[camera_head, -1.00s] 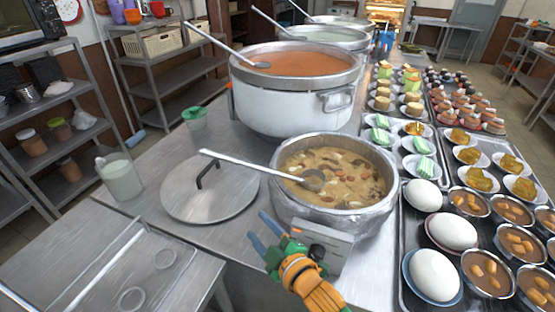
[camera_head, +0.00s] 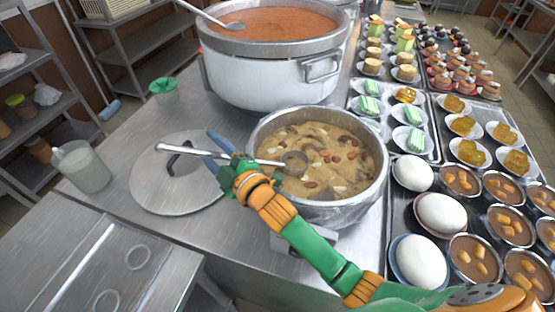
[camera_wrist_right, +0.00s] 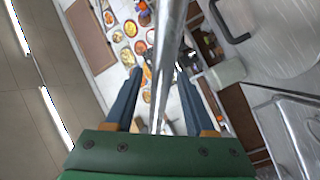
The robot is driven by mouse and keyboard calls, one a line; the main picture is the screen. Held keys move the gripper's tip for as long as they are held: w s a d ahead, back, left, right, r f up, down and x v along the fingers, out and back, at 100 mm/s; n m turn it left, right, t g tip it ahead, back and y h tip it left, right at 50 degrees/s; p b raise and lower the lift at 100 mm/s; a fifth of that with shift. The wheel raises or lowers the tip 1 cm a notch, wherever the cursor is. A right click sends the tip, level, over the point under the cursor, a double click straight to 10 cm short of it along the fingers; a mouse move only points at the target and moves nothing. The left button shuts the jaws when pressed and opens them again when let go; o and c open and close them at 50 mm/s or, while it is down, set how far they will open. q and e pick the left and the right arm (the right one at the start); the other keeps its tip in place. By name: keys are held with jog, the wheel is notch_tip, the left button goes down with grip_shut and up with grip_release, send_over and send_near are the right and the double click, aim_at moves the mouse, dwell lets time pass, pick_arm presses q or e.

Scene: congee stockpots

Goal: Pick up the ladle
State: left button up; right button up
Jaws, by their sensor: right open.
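The ladle (camera_head: 190,151) rests in the near pot of brown soup (camera_head: 350,192). Its bowl is in the soup, and its handle leans over the left rim, pointing left. My right gripper (camera_head: 211,150) is at the handle, left of the pot, with its blue fingers open. In the right wrist view the handle (camera_wrist_right: 169,60) runs lengthwise between the two spread fingers (camera_wrist_right: 160,97), with room on both sides. My own wrist hides part of the handle and pot rim in the head view. My left gripper is not in view.
A pot lid (camera_head: 165,195) lies on the steel table below the ladle handle. A larger pot of orange soup (camera_head: 265,80) stands behind. Trays of eggs, desserts and bowls fill the right side. A white cup (camera_head: 84,170) stands at the left.

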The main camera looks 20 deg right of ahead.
jog(key=shift+w+d+f, duration=0.1)
jog(key=shift+w, duration=0.15)
jog(key=shift+s, duration=0.15)
grip_shut()
dwell(1.0)
